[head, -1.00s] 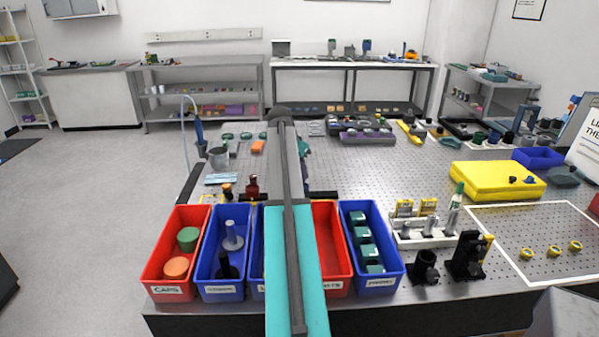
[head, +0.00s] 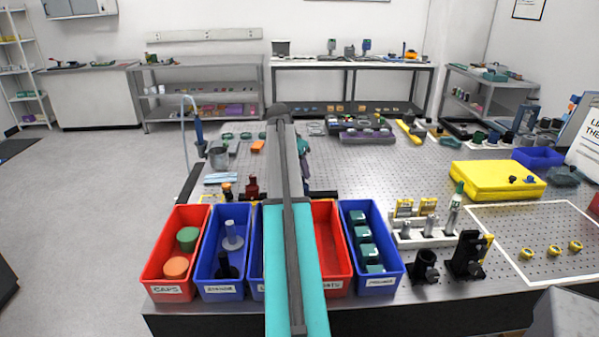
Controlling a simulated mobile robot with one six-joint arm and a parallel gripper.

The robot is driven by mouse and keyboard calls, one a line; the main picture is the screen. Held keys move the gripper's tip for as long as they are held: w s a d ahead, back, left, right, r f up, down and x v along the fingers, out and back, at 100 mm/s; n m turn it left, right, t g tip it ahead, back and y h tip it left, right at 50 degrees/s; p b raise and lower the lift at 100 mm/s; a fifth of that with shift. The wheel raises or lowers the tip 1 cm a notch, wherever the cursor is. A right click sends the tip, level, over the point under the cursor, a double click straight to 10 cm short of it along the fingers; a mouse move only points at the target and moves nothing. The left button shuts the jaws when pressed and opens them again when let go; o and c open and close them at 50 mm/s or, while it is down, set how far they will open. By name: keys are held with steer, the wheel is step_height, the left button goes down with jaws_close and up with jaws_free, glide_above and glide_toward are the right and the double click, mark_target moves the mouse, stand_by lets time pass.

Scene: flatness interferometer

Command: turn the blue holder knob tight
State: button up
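My teal and grey arm reaches from the bottom middle of the head view out over the perforated metal table (head: 380,165). My gripper is hidden behind the arm, so I cannot see its fingers or what they touch. I cannot pick out the blue holder knob for certain; the arm covers the middle of the table. A small dark-blue knob-like piece (head: 529,180) lies on the yellow case (head: 480,183) at the right, well apart from the arm. I cannot tell whether it belongs to a holder.
Red and blue bins (head: 399,270) line the front edge, partly behind my arm. Black holders (head: 466,262) and a white rack (head: 420,240) of small bottles stand right of them. Yellow rings (head: 526,254) lie in a white-outlined area.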

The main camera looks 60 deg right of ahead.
steer(key=b+v, duration=0.2)
steer(key=v, duration=1.1)
stand_by(0.4)
